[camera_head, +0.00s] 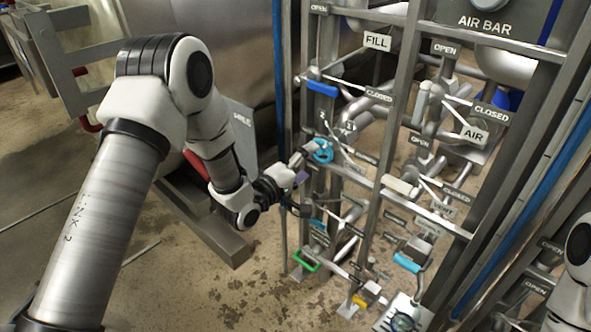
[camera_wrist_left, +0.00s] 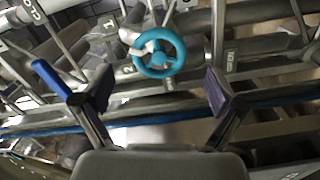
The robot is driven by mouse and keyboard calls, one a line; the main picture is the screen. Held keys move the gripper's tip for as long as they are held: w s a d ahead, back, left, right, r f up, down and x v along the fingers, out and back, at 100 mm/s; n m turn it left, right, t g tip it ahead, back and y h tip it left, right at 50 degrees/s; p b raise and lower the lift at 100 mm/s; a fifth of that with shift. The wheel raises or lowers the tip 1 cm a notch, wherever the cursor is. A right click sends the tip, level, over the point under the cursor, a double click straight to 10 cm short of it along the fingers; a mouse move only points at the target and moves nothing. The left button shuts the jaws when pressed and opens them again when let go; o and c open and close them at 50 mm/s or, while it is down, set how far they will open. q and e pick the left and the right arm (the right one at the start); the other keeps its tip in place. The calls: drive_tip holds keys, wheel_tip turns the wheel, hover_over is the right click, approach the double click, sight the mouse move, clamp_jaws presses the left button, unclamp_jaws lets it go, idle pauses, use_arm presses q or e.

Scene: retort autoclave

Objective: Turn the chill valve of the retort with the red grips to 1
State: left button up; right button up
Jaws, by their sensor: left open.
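A turquoise handwheel (camera_head: 323,151) is on the pipe rack in the head view, with small plates marked 2 and 1 close by. It also shows in the left wrist view (camera_wrist_left: 159,53), at the top centre. I cannot read a chill label on it. My left gripper (camera_head: 303,193) is just below and left of the wheel in the head view. In the left wrist view the two dark-padded fingers (camera_wrist_left: 158,93) stand wide apart and empty, with the wheel beyond them, apart from both. A red grip (camera_head: 196,164) shows behind my left forearm. My right gripper is out of view.
The rack is crowded with pipes and levers: a blue lever (camera_head: 322,89), a green handle (camera_head: 306,261), a light-blue lever (camera_head: 407,263) and a yellow one (camera_head: 360,302). A steel vessel (camera_head: 240,60) stands behind my left arm. Bare floor lies at lower left.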

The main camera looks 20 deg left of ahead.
use_arm(q)
drive_tip(key=v, duration=0.6)
